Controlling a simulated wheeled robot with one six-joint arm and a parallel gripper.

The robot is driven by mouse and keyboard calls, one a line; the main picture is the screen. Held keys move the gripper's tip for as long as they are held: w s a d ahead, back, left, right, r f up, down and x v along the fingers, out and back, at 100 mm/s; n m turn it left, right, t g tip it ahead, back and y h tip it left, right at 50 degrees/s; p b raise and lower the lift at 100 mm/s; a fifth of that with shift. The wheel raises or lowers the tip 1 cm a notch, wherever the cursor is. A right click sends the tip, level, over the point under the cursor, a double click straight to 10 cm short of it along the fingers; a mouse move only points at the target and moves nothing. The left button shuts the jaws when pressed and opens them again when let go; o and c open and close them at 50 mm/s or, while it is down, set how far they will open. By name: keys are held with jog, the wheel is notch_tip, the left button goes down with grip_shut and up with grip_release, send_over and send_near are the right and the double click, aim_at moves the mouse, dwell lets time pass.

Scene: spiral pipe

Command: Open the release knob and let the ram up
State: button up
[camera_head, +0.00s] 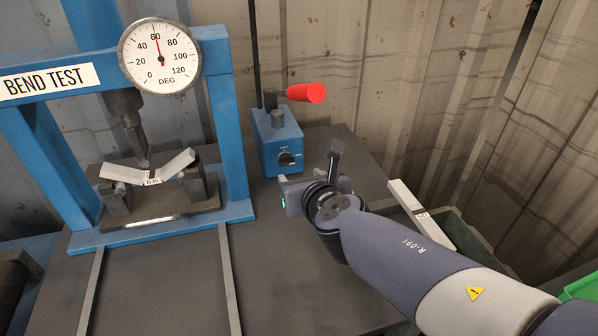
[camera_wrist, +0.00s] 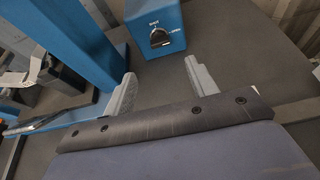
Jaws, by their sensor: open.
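The release knob (camera_head: 289,159) is a dark round knob on the front of the blue pump box (camera_head: 270,142). In the wrist view the knob (camera_wrist: 160,38) lies ahead, between and beyond my fingertips. My gripper (camera_wrist: 160,69) is open and empty, with a gap between it and the box. In the head view my gripper (camera_head: 300,180) is just in front of the box and partly hidden by my wrist. The ram (camera_head: 134,130) is down, its tip at the middle of the V-bent strip (camera_head: 182,163). The dial (camera_head: 160,56) needle points near 60.
The blue press frame (camera_head: 236,150) stands left of the pump. A red-gripped pump lever (camera_head: 306,93) sticks out right above the box. A pale labelled bar (camera_head: 418,212) lies right, by a tray edge. A corrugated wall is behind. The dark tabletop (camera_head: 275,270) in front is clear.

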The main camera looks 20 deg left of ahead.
aim_at(287, 164)
dwell(0.3)
jog(key=b+x, duration=0.2)
jog(key=x, duration=0.7)
jog(key=shift+w+a+f, duration=0.15)
jog(key=shift+w+a, duration=0.1)
jog(key=shift+w, duration=0.05)
jog(key=shift+w+a, duration=0.35)
jog(key=shift+f, duration=0.1)
